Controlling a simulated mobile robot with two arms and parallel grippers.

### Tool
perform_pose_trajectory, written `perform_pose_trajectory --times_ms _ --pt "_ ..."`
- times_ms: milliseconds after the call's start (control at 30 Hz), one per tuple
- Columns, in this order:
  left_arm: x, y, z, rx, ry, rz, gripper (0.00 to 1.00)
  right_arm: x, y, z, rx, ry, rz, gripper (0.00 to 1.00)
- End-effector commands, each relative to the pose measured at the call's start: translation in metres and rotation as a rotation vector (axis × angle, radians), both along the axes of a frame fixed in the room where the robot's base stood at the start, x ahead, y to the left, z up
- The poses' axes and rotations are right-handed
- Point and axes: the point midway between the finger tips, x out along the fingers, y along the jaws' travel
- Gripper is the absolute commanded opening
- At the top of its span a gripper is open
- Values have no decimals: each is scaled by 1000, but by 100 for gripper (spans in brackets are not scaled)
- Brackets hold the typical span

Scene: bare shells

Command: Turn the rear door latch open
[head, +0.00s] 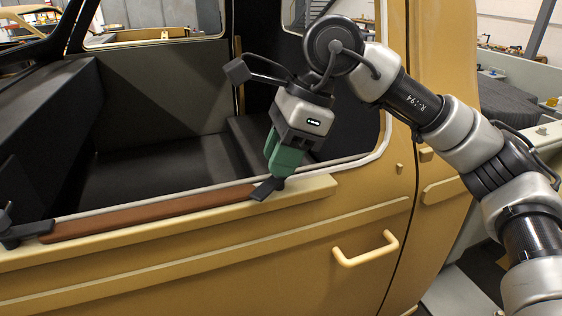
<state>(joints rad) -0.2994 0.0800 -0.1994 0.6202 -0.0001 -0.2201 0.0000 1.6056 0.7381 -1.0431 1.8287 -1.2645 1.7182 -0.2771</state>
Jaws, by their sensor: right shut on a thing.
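My right gripper (276,174), with green fingers, comes down from above at the window sill of the tan door (290,255). It is shut on a small dark latch (263,191) at the right end of the brown strip on the sill. The fingers hide the latch's upper part, so its exact turn is hard to tell. A similar dark fitting (22,234) sits at the left end of the strip.
A brown padded strip (150,216) runs along the sill. A tan pull handle (366,250) sticks out below it. The window frame and tan pillar (440,70) stand close to my right arm. The dark cabin interior (160,165) is open behind the sill.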

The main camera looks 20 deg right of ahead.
Motion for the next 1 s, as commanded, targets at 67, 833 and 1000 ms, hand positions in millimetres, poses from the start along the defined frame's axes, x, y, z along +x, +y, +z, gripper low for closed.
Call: perform_pose_trajectory --times_ms 67,833,1000 --pt "0 0 -4 0 0 0 43 1 1 0 4 -2 71 6" --pt "-1 0 3 -1 1 0 43 3 1 5 3 -4 769 6" --pt "-1 0 11 -1 1 -1 43 3 1 5 3 -4 874 6"
